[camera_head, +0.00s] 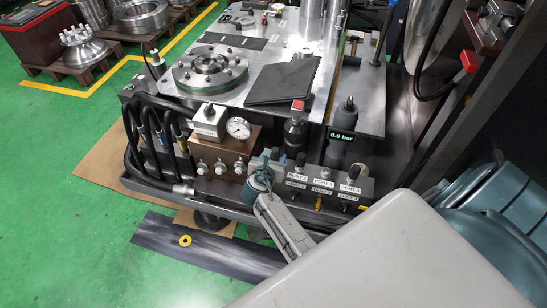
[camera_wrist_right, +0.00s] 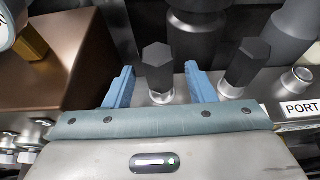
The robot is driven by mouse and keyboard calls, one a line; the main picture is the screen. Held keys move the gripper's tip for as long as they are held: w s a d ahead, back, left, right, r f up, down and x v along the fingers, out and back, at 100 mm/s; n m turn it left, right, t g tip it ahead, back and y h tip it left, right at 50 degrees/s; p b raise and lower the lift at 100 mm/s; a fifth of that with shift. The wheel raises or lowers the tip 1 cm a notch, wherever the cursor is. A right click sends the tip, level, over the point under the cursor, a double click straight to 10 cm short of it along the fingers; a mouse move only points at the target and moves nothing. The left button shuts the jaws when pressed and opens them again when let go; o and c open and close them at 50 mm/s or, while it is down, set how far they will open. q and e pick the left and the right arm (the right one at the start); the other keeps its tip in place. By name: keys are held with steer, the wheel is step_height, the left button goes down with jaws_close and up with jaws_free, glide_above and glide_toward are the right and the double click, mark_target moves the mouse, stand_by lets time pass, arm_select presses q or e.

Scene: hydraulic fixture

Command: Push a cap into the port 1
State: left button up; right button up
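In the right wrist view a black hexagonal cap (camera_wrist_right: 158,68) stands upright on a silver fitting. My right gripper (camera_wrist_right: 160,92) is open, with one blue finger on each side of this cap and visible gaps on both sides. A second black cap (camera_wrist_right: 245,62) stands on another fitting to the right. Further right is a silver port fitting (camera_wrist_right: 298,80) without a cap, above a label reading PORT, its number cut off. In the head view my right gripper (camera_head: 258,178) is at the left end of the port block (camera_head: 325,182); its port numbers are hard to read. My left gripper is out of view.
A brown valve block (camera_head: 225,155) with a round gauge (camera_head: 238,128) stands left of my right gripper; its side shows in the wrist view. A 0.0 bar display (camera_head: 341,136) is behind the ports. A yellow ring (camera_head: 185,240) lies on a dark floor mat (camera_head: 215,252).

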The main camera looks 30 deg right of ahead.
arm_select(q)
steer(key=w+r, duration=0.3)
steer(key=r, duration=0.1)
arm_select(e)
steer(key=shift+r, duration=0.1)
steer(key=p+v, duration=0.3)
steer(key=v, duration=0.2)
steer(key=shift+a+p, duration=0.1)
steer(key=shift+p, duration=0.25)
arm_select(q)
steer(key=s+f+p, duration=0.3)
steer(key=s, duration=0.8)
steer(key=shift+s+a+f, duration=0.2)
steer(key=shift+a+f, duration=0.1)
arm_select(e)
steer(key=v, duration=0.5)
steer(key=shift+s+a, duration=0.2)
steer(key=shift+s, duration=0.1)
